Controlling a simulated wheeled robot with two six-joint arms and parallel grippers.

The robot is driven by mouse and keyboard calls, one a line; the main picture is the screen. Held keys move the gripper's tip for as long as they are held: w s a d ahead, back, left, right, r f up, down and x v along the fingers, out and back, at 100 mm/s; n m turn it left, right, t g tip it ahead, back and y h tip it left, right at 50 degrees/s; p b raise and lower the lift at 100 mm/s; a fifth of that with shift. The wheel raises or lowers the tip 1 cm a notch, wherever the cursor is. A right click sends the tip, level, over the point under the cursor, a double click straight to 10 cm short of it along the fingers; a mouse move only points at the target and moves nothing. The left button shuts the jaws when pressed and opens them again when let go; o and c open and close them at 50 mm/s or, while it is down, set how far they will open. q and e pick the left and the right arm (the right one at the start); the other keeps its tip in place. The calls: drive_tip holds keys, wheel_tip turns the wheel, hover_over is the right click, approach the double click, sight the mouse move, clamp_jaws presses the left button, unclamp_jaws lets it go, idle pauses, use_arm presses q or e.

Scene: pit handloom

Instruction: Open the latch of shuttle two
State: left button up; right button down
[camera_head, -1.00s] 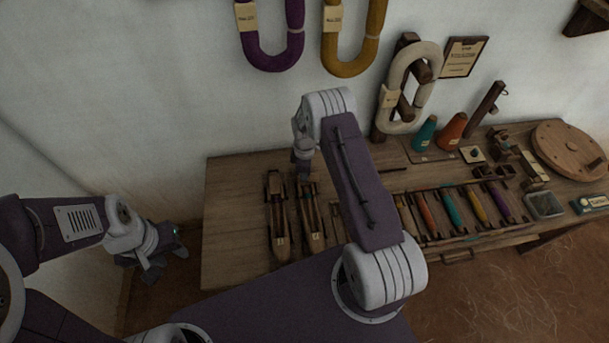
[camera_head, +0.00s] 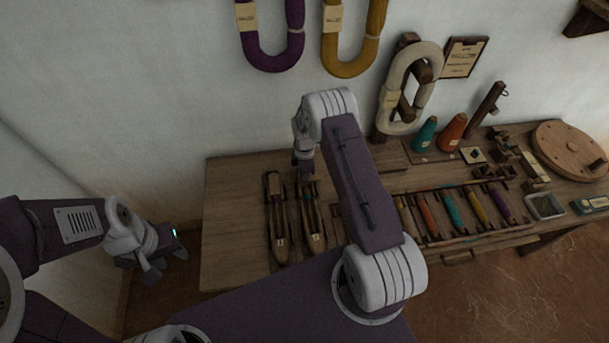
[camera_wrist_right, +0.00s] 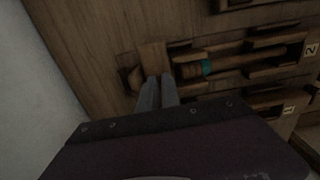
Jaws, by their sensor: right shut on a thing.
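Shuttle two (camera_head: 313,220) is the right one of two long wooden shuttles on the bench. In the right wrist view its "2" label (camera_wrist_right: 311,49) shows, with a wooden pin and a bit of teal thread (camera_wrist_right: 206,67) inside. A wooden latch block (camera_wrist_right: 152,57) stands at its far end. My right gripper (camera_wrist_right: 156,80) is shut at this block, its fingertips close together; it also shows at the shuttle's far end in the head view (camera_head: 305,174). The exact grip is partly hidden. My left gripper (camera_head: 160,265) is open and empty, left of the bench.
Shuttle one (camera_head: 277,220) lies close on the left, parallel to shuttle two. A rack of coloured bobbins (camera_head: 455,210) lies to the right, partly behind my right arm. The wall is close behind the bench. The bench's left end (camera_head: 233,215) is bare.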

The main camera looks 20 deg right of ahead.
drive_tip(key=c, duration=1.6)
unclamp_jaws()
drive_tip(key=shift+o, duration=0.2)
